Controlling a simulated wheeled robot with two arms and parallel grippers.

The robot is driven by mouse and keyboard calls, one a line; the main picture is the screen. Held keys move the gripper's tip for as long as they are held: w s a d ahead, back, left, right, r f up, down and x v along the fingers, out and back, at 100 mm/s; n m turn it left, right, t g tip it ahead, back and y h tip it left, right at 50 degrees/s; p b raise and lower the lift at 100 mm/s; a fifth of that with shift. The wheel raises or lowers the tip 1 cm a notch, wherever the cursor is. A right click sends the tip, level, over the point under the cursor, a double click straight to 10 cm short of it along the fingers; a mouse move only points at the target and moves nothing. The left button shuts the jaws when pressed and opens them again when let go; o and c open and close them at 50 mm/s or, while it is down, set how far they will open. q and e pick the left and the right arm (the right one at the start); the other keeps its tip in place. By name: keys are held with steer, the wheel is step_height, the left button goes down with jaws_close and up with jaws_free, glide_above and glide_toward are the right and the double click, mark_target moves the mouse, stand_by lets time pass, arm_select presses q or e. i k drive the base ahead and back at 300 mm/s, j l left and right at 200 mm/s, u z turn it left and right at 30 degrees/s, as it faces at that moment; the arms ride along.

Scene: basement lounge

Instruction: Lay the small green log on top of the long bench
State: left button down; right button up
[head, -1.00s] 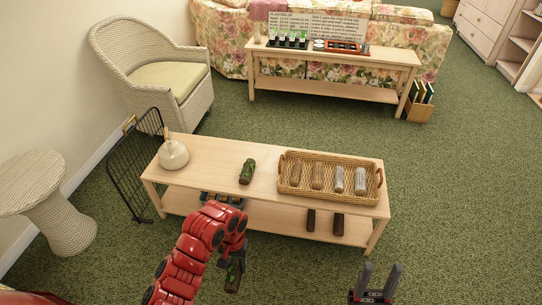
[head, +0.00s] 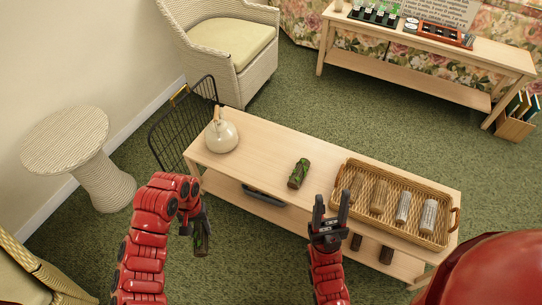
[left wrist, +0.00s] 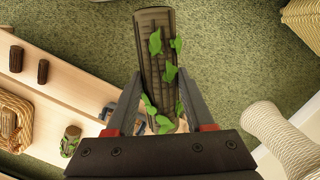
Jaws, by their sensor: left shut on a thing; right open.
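My left gripper (head: 199,222) is shut on a small brown log with green leaves (head: 201,240), held in front of the near long bench's (head: 262,140) left part. The left wrist view shows this log (left wrist: 154,50) upright between the fingers, over carpet. Another leafy green log (head: 299,173) lies on the bench top left of the basket; it also shows in the left wrist view (left wrist: 70,141). My right gripper (head: 331,212) is open and empty, fingers up, in front of the bench's front edge near the basket.
A wicker basket (head: 449,232) with several logs fills the bench's right end; a round jug (head: 221,134) stands at its left end. Bare top lies between the jug and the lying log. Dark logs (head: 386,255) lie on the lower shelf. A black wire rack (head: 180,125) stands at the left.

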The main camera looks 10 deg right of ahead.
mark_target(269, 164)
steer(key=i+j+u, duration=0.2)
steer(key=u, duration=0.25)
steer(key=i+u, duration=0.9)
steer(key=i+z, duration=0.1)
steer(key=z, duration=0.3)
steer(key=i+z, duration=0.1)
steer(key=z, duration=0.3)
steer(key=j+z, duration=0.1)
steer(key=z, duration=0.3)
steer(key=i+j+z, duration=0.15)
steer(key=z, duration=1.15)
